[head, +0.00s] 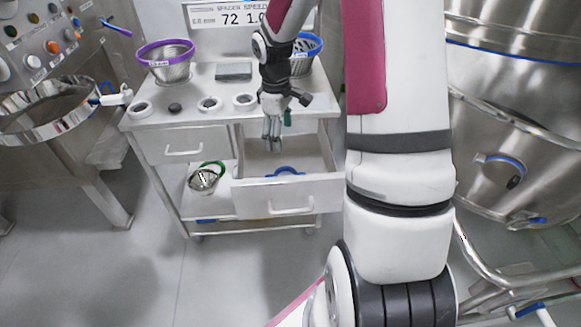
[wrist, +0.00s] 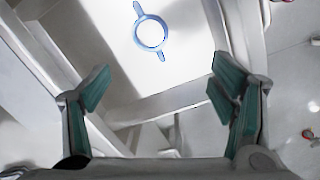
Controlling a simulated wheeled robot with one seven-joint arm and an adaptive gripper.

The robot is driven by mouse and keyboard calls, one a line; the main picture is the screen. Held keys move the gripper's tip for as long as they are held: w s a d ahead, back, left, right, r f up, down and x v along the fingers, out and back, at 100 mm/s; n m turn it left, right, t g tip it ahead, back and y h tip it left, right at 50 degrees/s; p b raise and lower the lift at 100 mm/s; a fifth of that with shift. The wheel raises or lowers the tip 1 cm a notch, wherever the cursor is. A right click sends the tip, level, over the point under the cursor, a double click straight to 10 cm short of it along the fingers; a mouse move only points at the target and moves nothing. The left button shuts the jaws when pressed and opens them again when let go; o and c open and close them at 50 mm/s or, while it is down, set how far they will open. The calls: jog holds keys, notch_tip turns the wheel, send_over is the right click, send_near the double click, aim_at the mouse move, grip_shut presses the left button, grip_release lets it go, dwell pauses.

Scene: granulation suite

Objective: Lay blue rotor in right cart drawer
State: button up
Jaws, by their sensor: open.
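The blue rotor (wrist: 151,34) lies flat on the floor of the open right cart drawer (wrist: 103,47), a ring with two short arms. In the head view the rotor (head: 287,171) shows as a blue arc inside the drawer (head: 290,194), partly hidden by the drawer front. My gripper (head: 272,138) hangs above the drawer opening, pointing down. In the wrist view my gripper (wrist: 160,88) has its green-padded fingers spread wide with nothing between them. The rotor is apart from the fingers.
The cart top (head: 190,106) holds a purple-rimmed basket (head: 166,62), a blue-rimmed basket (head: 303,58), a dark flat block (head: 233,71) and several rings. The left drawer (head: 184,149) is shut. A green-rimmed basket (head: 203,180) sits on the lower shelf. Steel vessels stand at right.

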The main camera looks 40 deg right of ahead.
jog(key=s+a+r+m+t+h, duration=0.1)
jog(key=s+a+r+m, duration=0.1)
jog(key=s+a+r, duration=0.5)
jog(key=s+a+r+m, duration=0.1)
jog(key=s+a+r, duration=0.4)
jog(key=r, duration=0.5)
jog(key=s+a+r+m, duration=0.1)
jog(key=s+a, duration=0.2)
jog(key=s, duration=0.5)
jog(key=s+a+r+m+t+y, duration=0.1)
jog(key=s+a+m, duration=0.1)
jog(key=s+a, duration=0.2)
jog(key=s, duration=0.3)
jog(key=shift+s+t+y, duration=0.3)
jog(key=shift+s, duration=0.05)
jog(key=shift+a+r, duration=0.1)
notch_tip(320, 180, up, 8)
jog(key=t+p, duration=0.1)
jog(key=p, duration=0.6)
jog(key=shift+r+t, duration=0.2)
jog(key=shift+t, duration=0.1)
jog(key=shift+w, duration=0.1)
